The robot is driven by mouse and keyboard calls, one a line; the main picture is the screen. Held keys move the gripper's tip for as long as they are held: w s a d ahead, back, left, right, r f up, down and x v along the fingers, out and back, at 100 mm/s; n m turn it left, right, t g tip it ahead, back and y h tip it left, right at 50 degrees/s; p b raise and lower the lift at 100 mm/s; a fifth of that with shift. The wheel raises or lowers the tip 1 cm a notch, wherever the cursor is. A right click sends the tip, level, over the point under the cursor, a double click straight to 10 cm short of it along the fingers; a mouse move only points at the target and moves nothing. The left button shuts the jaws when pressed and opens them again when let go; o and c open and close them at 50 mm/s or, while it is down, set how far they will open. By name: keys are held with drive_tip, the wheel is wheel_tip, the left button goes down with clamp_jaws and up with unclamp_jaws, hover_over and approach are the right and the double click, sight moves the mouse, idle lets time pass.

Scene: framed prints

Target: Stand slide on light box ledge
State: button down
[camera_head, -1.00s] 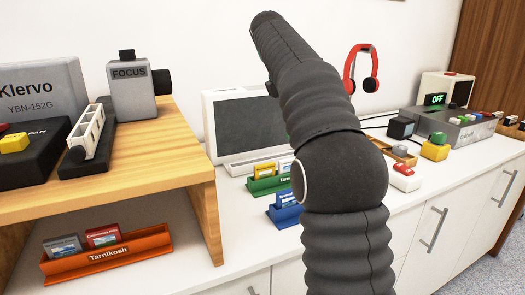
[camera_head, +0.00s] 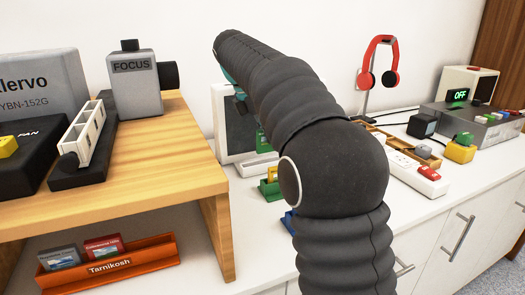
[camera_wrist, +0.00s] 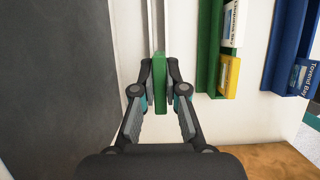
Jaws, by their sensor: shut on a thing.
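My gripper (camera_wrist: 160,88) is shut on a green slide (camera_wrist: 160,95), seen edge-on between the fingers in the wrist view. The light box (camera_head: 224,120) is a white frame with a dark screen, partly hidden behind my arm in the head view. In the wrist view its dark screen (camera_wrist: 55,75) fills the left side. A pale ledge strip (camera_wrist: 157,20) lies just beyond the slide. I cannot tell whether the slide touches the ledge. In the head view my arm hides most of the gripper.
Right of the gripper are a green rack (camera_wrist: 208,45) with a yellow slide (camera_wrist: 229,76) and another slide, and a blue rack (camera_wrist: 285,50). A wooden shelf (camera_head: 175,155) stands left, with an orange rack (camera_head: 110,262) beneath. Red headphones (camera_head: 382,62) hang at the back.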

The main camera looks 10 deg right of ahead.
sight(263, 152)
drive_tip(key=shift+a+f, duration=0.45)
drive_tip(key=shift+a, duration=0.25)
drive_tip(key=shift+f, duration=2)
drive_tip(key=shift+f, duration=0.1)
drive_tip(key=c, duration=1.2)
unclamp_jaws()
drive_tip(key=v, duration=1.2)
